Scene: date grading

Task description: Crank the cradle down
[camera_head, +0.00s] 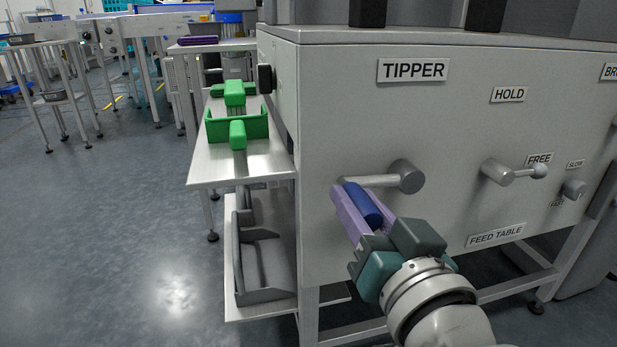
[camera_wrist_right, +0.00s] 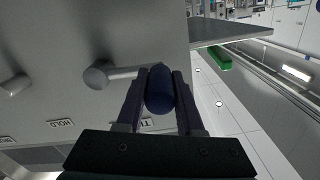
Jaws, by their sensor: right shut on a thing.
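The tipper crank's grey hub (camera_head: 405,176) sticks out of the cabinet front under the TIPPER label (camera_head: 413,70). Its arm points left and carries a blue handle (camera_head: 364,205). My right gripper (camera_head: 352,192) has its purple fingers shut on this handle, one on each side. In the right wrist view the blue handle (camera_wrist_right: 160,90) lies between the fingers, with the crank hub (camera_wrist_right: 97,75) to its left. A green frame (camera_head: 237,126) sits on a metal shelf left of the cabinet. A grey trough (camera_head: 262,268) is below it. Which of these is the cradle is unclear. My left gripper is out of view.
A hold/free lever (camera_head: 510,172) and a small slow/fast knob (camera_head: 573,189) stick out of the cabinet front (camera_head: 330,120) right of the crank. A FEED TABLE label (camera_head: 495,236) is below. Open floor (camera_head: 110,250) lies to the left, with tables (camera_head: 50,75) farther back.

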